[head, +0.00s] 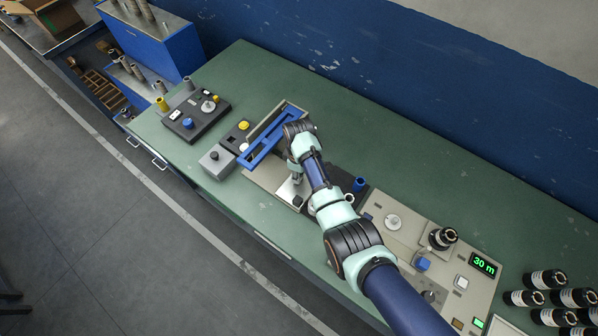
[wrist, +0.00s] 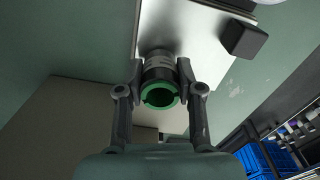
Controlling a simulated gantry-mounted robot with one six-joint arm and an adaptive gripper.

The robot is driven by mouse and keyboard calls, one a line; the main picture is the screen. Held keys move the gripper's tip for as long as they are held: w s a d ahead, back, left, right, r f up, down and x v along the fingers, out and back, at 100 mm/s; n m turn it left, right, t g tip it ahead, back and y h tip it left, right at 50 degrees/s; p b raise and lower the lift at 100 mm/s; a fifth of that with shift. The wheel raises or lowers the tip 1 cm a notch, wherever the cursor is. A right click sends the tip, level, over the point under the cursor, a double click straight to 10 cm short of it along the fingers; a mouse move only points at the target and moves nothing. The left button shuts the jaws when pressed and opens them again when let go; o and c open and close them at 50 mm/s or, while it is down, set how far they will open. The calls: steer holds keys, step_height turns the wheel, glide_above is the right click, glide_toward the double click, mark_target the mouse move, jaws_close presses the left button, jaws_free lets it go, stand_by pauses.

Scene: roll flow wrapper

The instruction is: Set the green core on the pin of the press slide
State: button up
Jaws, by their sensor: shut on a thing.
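The green core shows in the wrist view as a short dark and grey cylinder with a green ring (wrist: 160,104) at the end facing the camera. My gripper (wrist: 160,72) is shut on it, one finger on each side. In the head view my gripper (head: 296,176) is over the press slide, a bright metal plate (head: 287,192) in front of the blue press frame (head: 259,153). The slide plate (wrist: 200,60) also shows behind the core in the wrist view. The pin is not visible. I cannot tell whether the core touches the plate.
A dark block (wrist: 243,39) stands on the slide near the core. A grey box (head: 217,161) with a knob is left of the press. A blue cylinder (head: 359,184) and a beige panel (head: 385,232) lie to the right. The green bench (head: 420,165) is clear behind.

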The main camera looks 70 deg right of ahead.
steer(key=o, duration=1.6)
steer(key=shift+c, duration=0.2)
step_height(320, 180, up, 8)
steer(key=p, duration=0.8)
